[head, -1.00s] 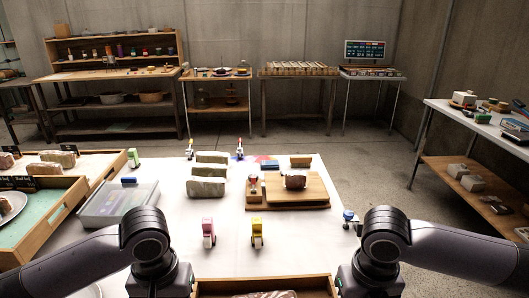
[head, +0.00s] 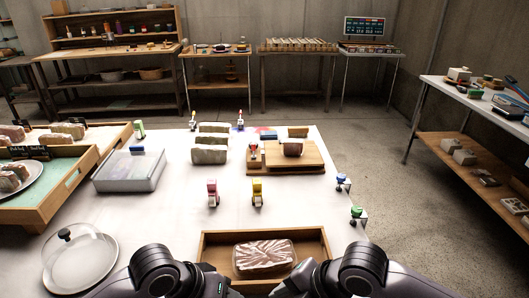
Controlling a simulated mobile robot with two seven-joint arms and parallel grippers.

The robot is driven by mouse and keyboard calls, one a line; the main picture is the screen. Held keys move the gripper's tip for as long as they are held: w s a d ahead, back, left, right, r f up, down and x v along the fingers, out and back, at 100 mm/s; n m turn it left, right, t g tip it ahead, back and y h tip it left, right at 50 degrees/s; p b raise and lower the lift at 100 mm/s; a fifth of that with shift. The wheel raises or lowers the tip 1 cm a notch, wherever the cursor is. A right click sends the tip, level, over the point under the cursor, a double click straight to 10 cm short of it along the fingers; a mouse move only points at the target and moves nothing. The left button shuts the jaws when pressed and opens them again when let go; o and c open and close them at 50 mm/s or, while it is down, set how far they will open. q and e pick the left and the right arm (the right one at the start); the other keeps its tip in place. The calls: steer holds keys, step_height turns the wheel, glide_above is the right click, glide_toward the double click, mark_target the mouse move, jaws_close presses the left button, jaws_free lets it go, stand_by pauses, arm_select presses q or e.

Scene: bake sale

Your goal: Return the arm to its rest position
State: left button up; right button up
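Both of my arms show at the bottom of the head view. My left arm (head: 165,270) bends at the bottom left of centre, and my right arm (head: 358,268) bends at the bottom right of centre. Their grippers are not visible; they lie below the frame edge or are hidden by the arm links. A wooden tray (head: 218,243) lies between the two arms, at the near edge of the white table (head: 160,215). A wrapped loaf (head: 264,258) sits in the tray.
A domed plate (head: 78,258) is at the near left. A clear lidded box (head: 130,171), wrapped loaves (head: 209,150) and a wooden board (head: 288,162) stand farther back. Small pink (head: 213,192) and yellow (head: 257,192) items stand mid-table.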

arm_select(q)
steer(key=s+a+f+m+t+y, duration=0.1)
steer(key=s+a+f+t+y, duration=0.2)
steer(key=s+a+f+t, duration=0.5)
steer(key=s+a+f, duration=0.2)
steer(key=a+f, duration=0.1)
steer(key=a, duration=0.1)
steer(key=shift+s+a+p, duration=0.15)
steer(key=shift+a+p, duration=0.1)
steer(key=shift+p, duration=0.1)
arm_select(e)
steer(key=s+d+f+m+t+h, duration=0.2)
steer(key=s+d+f+m+t, duration=0.2)
steer(key=d+m, duration=0.4)
steer(key=s+d+f+m+t+h, duration=0.1)
steer(key=s+d+f+m+t, duration=0.3)
steer(key=m, duration=1.3)
steer(key=s+d+f, duration=0.1)
steer(key=d+f, duration=0.2)
steer(key=f, duration=0.1)
steer(key=shift+s+d+f+m+h, duration=0.2)
steer(key=shift+s+d+m+h, duration=0.15)
steer(key=shift+m+h, duration=0.05)
